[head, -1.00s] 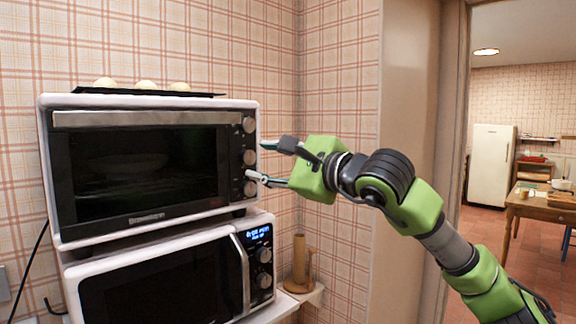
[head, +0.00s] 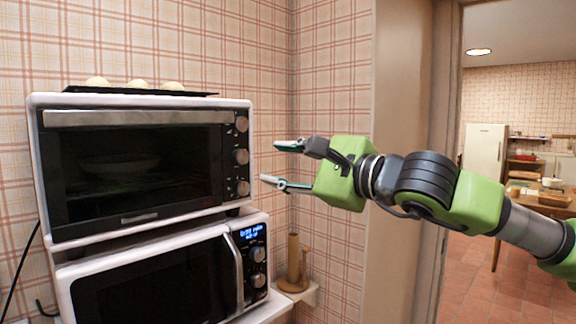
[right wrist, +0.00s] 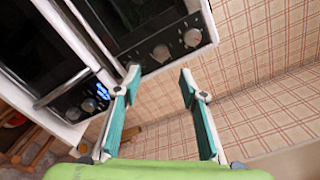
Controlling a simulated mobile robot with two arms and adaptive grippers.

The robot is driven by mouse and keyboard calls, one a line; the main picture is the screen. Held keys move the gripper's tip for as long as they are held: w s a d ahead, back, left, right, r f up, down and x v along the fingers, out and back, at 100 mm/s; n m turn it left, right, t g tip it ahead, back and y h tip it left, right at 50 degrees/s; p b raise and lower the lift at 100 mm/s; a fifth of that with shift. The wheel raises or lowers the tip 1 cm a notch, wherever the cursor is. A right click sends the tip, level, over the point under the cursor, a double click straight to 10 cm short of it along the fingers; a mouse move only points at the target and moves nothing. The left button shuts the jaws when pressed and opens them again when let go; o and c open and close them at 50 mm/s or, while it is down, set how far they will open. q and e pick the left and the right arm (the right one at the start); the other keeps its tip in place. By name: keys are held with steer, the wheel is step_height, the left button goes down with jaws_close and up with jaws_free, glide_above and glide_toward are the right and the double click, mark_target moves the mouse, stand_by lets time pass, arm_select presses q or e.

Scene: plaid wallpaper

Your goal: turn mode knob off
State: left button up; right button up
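The toaster oven (head: 140,220) stands on top of the microwave (head: 150,285), with a column of three knobs down the right side of its front. The upper knob (head: 241,124), the middle knob (head: 240,156) and the lower knob (head: 242,188) all show; I cannot read their labels. My right gripper (head: 282,164) is open and empty, to the right of the knobs and apart from them. In the right wrist view the open fingers (right wrist: 160,85) point toward the oven's knob panel, with one knob (right wrist: 193,38) ahead of them. My left gripper is not in view.
A black tray (head: 130,92) with several pale round buns lies on the oven. The microwave has a lit display (head: 252,232) and two knobs. A wooden holder (head: 293,265) stands on a small ledge right of the microwave. A doorway opens at the right.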

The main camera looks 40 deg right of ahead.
steer(key=shift+s+d, duration=0.15)
steer(key=shift+s, duration=0.6)
